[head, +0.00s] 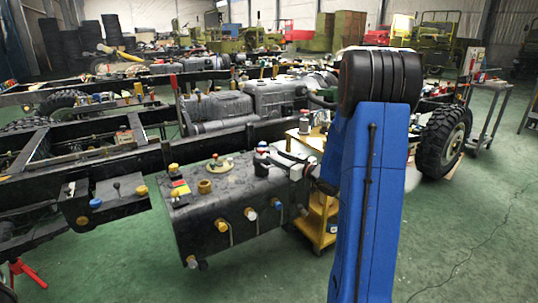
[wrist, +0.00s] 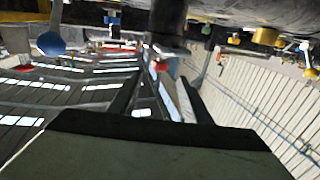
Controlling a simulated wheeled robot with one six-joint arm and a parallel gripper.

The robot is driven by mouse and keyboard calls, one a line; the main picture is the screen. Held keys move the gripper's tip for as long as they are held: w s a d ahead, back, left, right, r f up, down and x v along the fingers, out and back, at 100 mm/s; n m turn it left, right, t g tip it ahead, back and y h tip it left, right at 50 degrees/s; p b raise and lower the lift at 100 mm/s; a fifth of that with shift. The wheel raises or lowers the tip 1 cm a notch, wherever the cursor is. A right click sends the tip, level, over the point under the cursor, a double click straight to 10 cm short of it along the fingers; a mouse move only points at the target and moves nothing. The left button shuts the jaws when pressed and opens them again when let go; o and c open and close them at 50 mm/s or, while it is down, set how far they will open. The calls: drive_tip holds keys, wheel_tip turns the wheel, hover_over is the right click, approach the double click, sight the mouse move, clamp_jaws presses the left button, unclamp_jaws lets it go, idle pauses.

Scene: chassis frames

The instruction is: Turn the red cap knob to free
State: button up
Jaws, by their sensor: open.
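In the wrist view, which is upside down, my gripper (wrist: 160,82) is open, with one dark finger on each side. A small red knob end (wrist: 159,66) shows between the fingers, below a dark cylinder (wrist: 168,18); I cannot tell whether the fingers touch it. My blue arm link hides part of the area right of the gripper.
The tank carries other fittings: a yellow cap (head: 205,187), a small red-topped fitting on a pale disc (head: 219,163), and several knobs on its front. A blue ball knob (wrist: 51,43) shows in the wrist view. A yellow cart (head: 318,222) stands right of the tank. Green floor lies clear in front.

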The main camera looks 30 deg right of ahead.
drive_tip(key=v, duration=0.7)
drive_tip(key=shift+s, duration=0.15)
idle(0.3)
drive_tip(key=s+a+r+m+g+h, duration=0.3)
drive_tip(key=s+a+r+g+h, duration=0.3)
drive_tip(key=a+h, duration=0.25)
drive_tip(key=s+a+f+g+y, duration=0.1)
drive_tip(key=s+a, duration=0.4)
drive_tip(key=s, duration=0.5)
drive_tip(key=s+a+f+g+y, duration=0.1)
drive_tip(key=s+a+f+g, duration=0.1)
drive_tip(key=s+a, duration=0.4)
drive_tip(key=s+a+f+g+y, duration=0.1)
drive_tip(key=s+a, duration=0.4)
drive_tip(key=s, duration=0.9)
drive_tip(key=f+g, duration=0.1)
drive_tip(key=g, duration=0.1)
drive_tip(key=shift+a+g, duration=0.3)
drive_tip(key=shift+a, duration=0.1)
drive_tip(key=shift+w+y, duration=0.1)
drive_tip(key=shift+y, duration=0.15)
drive_tip(key=shift+c, duration=0.5)
